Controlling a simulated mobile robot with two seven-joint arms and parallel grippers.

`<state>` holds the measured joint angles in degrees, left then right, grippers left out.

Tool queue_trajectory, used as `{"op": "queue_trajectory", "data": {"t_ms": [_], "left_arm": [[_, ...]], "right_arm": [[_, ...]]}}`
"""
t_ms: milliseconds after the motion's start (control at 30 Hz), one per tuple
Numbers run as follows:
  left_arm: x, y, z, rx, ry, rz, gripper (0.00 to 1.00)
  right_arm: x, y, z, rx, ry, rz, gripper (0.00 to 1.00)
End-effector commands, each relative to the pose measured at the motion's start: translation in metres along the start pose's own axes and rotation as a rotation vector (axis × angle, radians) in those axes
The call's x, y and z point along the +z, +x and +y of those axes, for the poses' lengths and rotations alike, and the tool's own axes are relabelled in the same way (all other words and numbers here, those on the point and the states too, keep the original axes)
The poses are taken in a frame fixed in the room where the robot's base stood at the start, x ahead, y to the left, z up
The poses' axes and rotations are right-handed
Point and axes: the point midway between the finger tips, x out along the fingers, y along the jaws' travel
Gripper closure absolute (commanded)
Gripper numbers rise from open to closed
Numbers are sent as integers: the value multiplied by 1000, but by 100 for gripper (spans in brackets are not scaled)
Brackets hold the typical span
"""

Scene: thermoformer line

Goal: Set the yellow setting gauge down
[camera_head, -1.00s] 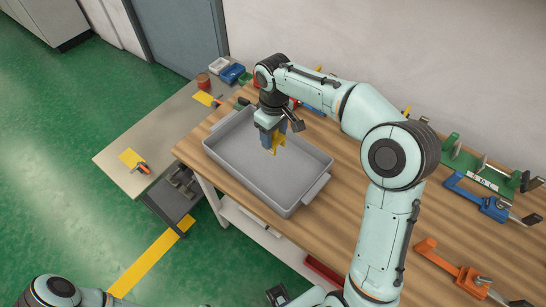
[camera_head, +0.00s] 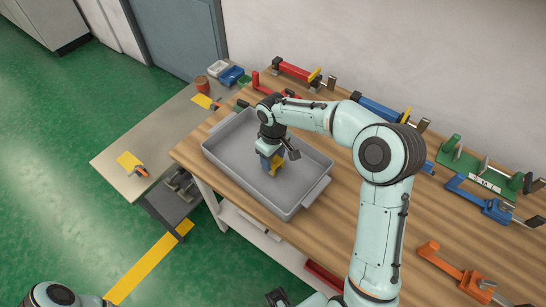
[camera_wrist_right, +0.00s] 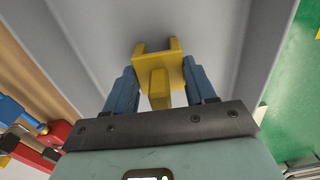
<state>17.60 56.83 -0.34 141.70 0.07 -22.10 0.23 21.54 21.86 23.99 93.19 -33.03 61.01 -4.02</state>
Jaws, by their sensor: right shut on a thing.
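The yellow setting gauge (camera_head: 277,168) is inside the large grey tray (camera_head: 316,190) on the wooden bench, held by my right gripper (camera_head: 271,163). In the right wrist view, the gauge (camera_wrist_right: 158,72) is a forked yellow block between the two blue fingers of my right gripper (camera_wrist_right: 157,80), which are shut on it. The tray's grey floor lies behind it. I cannot tell whether the gauge touches the floor. My left gripper is not in view; only part of my left arm shows at the bottom left.
The tray walls surround the right gripper. Red (camera_head: 296,70), blue (camera_head: 376,110), green (camera_head: 467,163) and orange (camera_head: 449,264) clamp-like tools lie on the bench (camera_head: 345,170). A side table (camera_head: 155,140) stands to the left, with a blue bin (camera_head: 230,75) at its far end.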

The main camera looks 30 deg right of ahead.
Motion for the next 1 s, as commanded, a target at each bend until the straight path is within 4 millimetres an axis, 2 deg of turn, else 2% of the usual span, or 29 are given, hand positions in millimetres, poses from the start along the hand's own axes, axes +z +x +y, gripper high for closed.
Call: {"op": "queue_trajectory", "data": {"t_ms": [133,167,233,533,667,1000], "left_arm": [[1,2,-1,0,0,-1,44],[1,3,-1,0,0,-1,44],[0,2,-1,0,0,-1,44],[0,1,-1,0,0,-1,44],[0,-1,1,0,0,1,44],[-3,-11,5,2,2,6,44]], "right_arm": [[0,4,0,0,-1,0,78],[0,4,0,0,-1,0,42],[0,3,0,0,-1,0,20],[0,2,0,0,0,0,20],[0,-8,0,2,0,1,20],[-1,-80,0,4,1,5,20]]}}
